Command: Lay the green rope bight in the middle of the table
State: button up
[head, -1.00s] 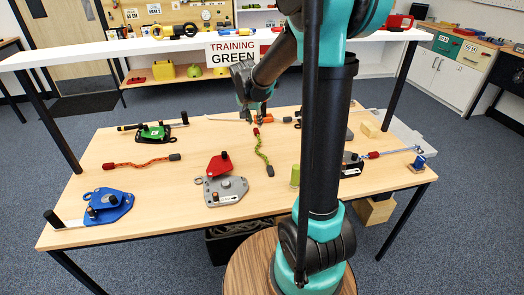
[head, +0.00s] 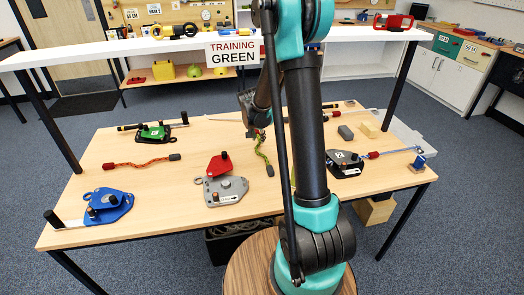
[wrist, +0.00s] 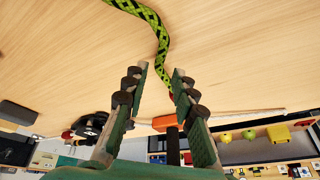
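The green rope (head: 264,154) lies in a loose wavy curve near the middle of the wooden table (head: 150,205), its dark end toward me. My gripper (head: 257,132) is low over its far part and hides some of it in the head view. In the wrist view the green rope (wrist: 154,22) runs down toward the gap between the fingertips of my gripper (wrist: 160,70). The fingers stand apart on either side of the rope, and I see no grip on it. A red end shows partly behind the right finger.
A red and grey pulley plate (head: 226,190) lies left of the rope, with an orange rope (head: 140,164) farther left. Blue (head: 105,206), green (head: 155,131) and black (head: 345,163) devices sit around the table. A white shelf (head: 120,48) crosses behind.

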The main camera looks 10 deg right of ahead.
aim_at(259, 143)
jog(key=shift+x, duration=1.55)
jog(key=shift+c, duration=0.4)
grip_shut()
